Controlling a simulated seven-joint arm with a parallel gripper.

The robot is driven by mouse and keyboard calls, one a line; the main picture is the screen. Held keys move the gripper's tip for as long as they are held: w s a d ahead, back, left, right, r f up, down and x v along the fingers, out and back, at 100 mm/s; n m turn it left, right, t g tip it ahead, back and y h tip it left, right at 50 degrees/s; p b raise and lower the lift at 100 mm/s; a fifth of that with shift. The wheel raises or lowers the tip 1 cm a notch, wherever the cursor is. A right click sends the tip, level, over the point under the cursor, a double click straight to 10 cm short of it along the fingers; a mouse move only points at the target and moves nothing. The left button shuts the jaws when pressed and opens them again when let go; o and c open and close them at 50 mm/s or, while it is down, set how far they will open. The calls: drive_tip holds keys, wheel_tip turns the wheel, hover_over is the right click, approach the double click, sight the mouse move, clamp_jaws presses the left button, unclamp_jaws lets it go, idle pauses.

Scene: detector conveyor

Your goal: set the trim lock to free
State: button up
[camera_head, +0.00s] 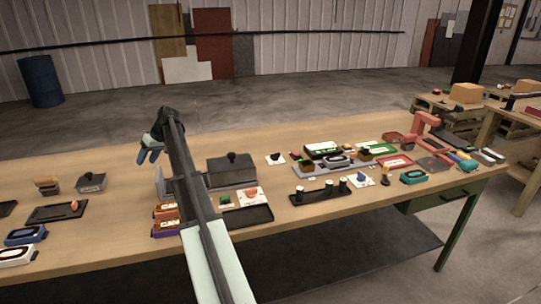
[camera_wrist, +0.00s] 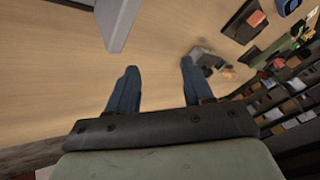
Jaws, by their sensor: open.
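My gripper (camera_head: 147,152) is over the back left-middle of the wooden table. In the wrist view (camera_wrist: 158,68) its two blue fingers are apart with bare wood between them. No label that I can read names the trim lock, so I cannot tell which device it is. My arm hides part of the table middle.
A grey upright part (camera_wrist: 121,22) stands near the fingers in the wrist view. A black tray with white-topped posts (camera_head: 322,193), a red clamp-like device (camera_head: 423,127) and several labelled boxes crowd the right. A grey block with a knob (camera_head: 91,182) is left. The table's back left is clear.

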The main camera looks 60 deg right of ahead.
drive_tip(key=s+d+r+m+g+h, duration=0.15)
drive_tip(key=s+d+m, duration=0.55)
drive_tip(key=s+d, duration=1.15)
drive_tip(key=s+d+r+m+g+h, duration=0.15)
drive_tip(key=s+d+m, duration=0.55)
drive_tip(key=s+d, duration=1.1)
wheel_tip(320, 180, up, 3)
drive_tip(key=m+g+h, duration=0.1)
drive_tip(key=m+g, duration=0.2)
drive_tip(key=m, duration=1)
hover_over(386, 165)
wheel_tip(386, 165, down, 14)
drive_tip(key=shift+a+r, duration=0.15)
clamp_jaws()
